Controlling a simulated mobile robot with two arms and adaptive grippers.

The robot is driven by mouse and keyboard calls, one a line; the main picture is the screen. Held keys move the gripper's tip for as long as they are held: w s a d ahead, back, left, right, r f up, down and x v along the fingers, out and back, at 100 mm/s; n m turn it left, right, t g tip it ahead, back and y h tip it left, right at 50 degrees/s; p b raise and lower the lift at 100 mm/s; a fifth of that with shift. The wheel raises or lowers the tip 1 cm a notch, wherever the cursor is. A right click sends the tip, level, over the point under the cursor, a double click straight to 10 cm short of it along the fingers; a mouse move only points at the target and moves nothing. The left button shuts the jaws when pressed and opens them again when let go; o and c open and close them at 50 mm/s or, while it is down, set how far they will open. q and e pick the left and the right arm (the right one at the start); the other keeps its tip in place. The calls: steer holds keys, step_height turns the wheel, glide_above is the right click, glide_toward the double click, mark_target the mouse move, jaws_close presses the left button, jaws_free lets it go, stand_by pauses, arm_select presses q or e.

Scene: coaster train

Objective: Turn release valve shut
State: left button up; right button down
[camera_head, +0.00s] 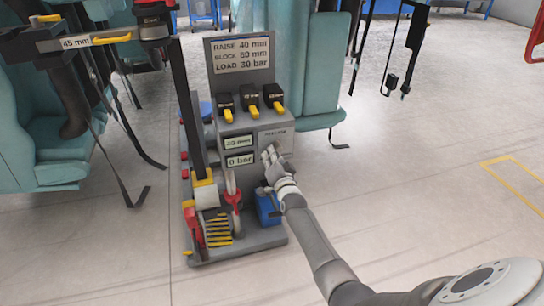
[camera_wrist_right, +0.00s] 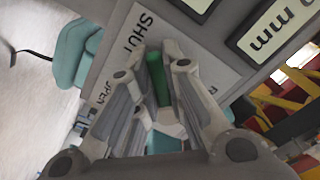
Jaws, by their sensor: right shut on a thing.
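The release valve shows in the right wrist view as a green handle (camera_wrist_right: 157,78) between my right gripper's fingers (camera_wrist_right: 160,85). It sits in front of a pale plate (camera_wrist_right: 138,45) marked SHUT at the upper end and OPEN at the lower end. The gripper is shut on the handle; the fingers hide much of it. In the head view my right gripper (camera_head: 270,157) is at the front of the grey jack stand, just below its pale label plate (camera_head: 274,138). The handle itself is hidden there. My left gripper is not in view.
The stand has a sign (camera_head: 240,54), several yellow-tipped levers (camera_head: 250,101) and two displays; the lower display (camera_head: 240,160) reads 0 bar. Teal seats (camera_head: 305,80) with hanging straps surround the stand.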

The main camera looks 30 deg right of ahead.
steer(key=shift+r, duration=0.1)
stand_by(0.3)
steer(key=c, duration=1.5)
jaws_free()
steer(key=shift+s, duration=0.1)
steer(key=v, duration=1.2)
steer(key=shift+d, duration=0.1)
